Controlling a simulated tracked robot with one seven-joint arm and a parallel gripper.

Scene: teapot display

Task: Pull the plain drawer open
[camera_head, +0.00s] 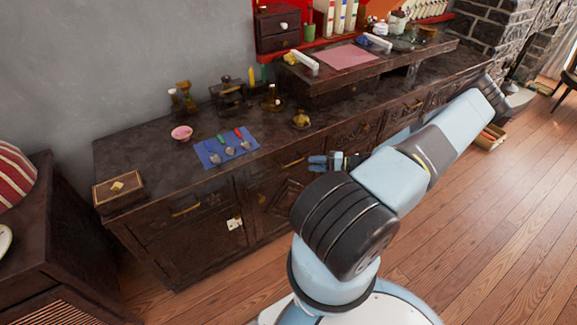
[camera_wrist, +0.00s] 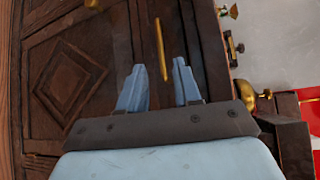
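The long dark wooden cabinet (camera_head: 150,160) has drawers along its top edge. One drawer front, without visible carving, has a brass bar handle (camera_head: 292,162) left of my gripper (camera_head: 318,162). In the wrist view a brass handle (camera_wrist: 160,48) stands upright in the picture on a smooth dark drawer front (camera_wrist: 190,45). My gripper (camera_wrist: 160,70) is open there, its two blue fingers apart, with the handle ahead, roughly between the tips. Nothing is held. Contact with the handle is not visible. That drawer looks shut.
A carved door (camera_wrist: 65,80) lies beside the drawer front. On the cabinet top are a blue mat (camera_head: 228,147) with spoons, a pink bowl (camera_head: 181,132), a wooden box (camera_head: 118,188) and a small brass pot (camera_head: 300,119).

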